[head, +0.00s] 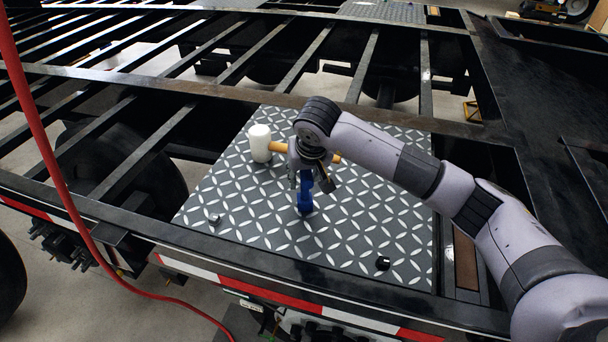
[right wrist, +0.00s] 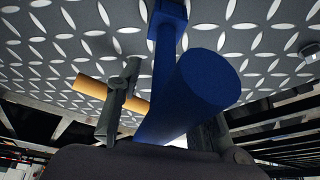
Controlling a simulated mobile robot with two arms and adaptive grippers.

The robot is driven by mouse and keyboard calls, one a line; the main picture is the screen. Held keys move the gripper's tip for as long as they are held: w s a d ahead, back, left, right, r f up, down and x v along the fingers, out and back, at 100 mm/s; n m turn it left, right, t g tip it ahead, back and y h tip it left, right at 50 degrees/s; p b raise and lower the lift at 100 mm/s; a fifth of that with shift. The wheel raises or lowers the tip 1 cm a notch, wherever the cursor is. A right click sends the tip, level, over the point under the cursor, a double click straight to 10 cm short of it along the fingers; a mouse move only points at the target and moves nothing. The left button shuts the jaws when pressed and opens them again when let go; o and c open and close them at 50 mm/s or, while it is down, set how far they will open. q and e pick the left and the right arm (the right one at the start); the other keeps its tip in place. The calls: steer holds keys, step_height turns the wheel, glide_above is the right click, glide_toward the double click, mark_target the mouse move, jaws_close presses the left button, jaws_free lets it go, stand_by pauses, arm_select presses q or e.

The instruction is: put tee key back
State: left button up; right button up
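A blue tee key (head: 305,192) shows below my right gripper in the head view. In the right wrist view the blue tee key (right wrist: 200,90) is close to the camera, its thick round end facing it and a thinner part reaching toward the plate. My right gripper (head: 311,182) is over the patterned plate. Its fingers look spread, one on each side of the blue key; a gap shows between the left finger (right wrist: 118,100) and the key. The other finger is partly hidden behind the key. My left gripper is out of view.
A white-headed mallet (head: 260,143) with a wooden handle lies on the diamond plate (head: 370,235), its handle passing behind my gripper. A small metal part (head: 214,219) and a small black part (head: 383,263) lie near the plate's front. A red hose (head: 60,180) hangs at left.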

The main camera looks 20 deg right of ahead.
mark_target(310, 172)
steer(key=shift+s+r, duration=0.15)
steer(key=shift+r, duration=0.35)
steer(key=b+v, duration=0.2)
steer(key=v, duration=0.9)
stand_by(0.6)
